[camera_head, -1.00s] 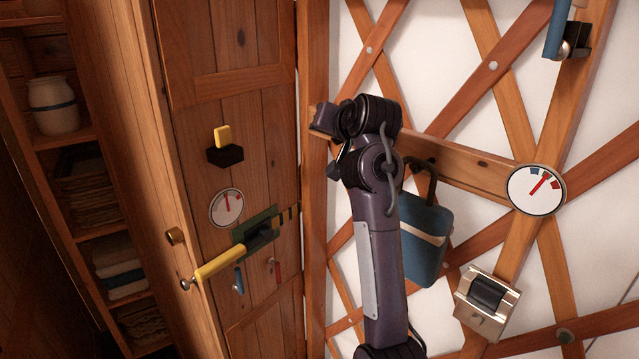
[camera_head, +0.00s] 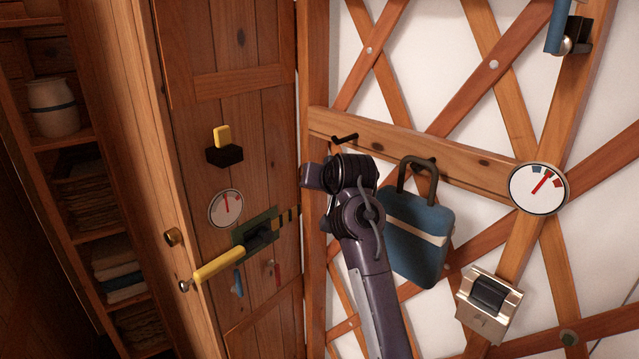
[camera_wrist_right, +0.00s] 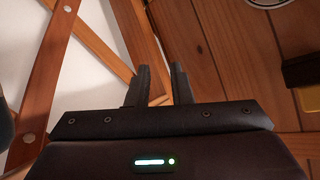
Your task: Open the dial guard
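I cannot tell for sure which part is the dial guard. A white dial (camera_head: 225,208) with a red needle is on the wooden door; its rim also shows at the top of the right wrist view (camera_wrist_right: 268,3). Another dial (camera_head: 539,189) is on the lattice at right. A metal box (camera_head: 487,303) with a dark rounded cover sits below it. My right arm rises in the middle of the head view, its gripper end unclear there. In the right wrist view my right gripper (camera_wrist_right: 161,70) has its fingers apart and empty, between lattice and door. My left gripper is out of view.
The door carries a yellow-and-black fitting (camera_head: 223,147), a yellow lever (camera_head: 219,265) and small coloured tags. A blue bag-shaped object (camera_head: 415,240) hangs by the rail (camera_head: 460,168), just right of my arm. Shelves (camera_head: 65,140) with a jar stand at left.

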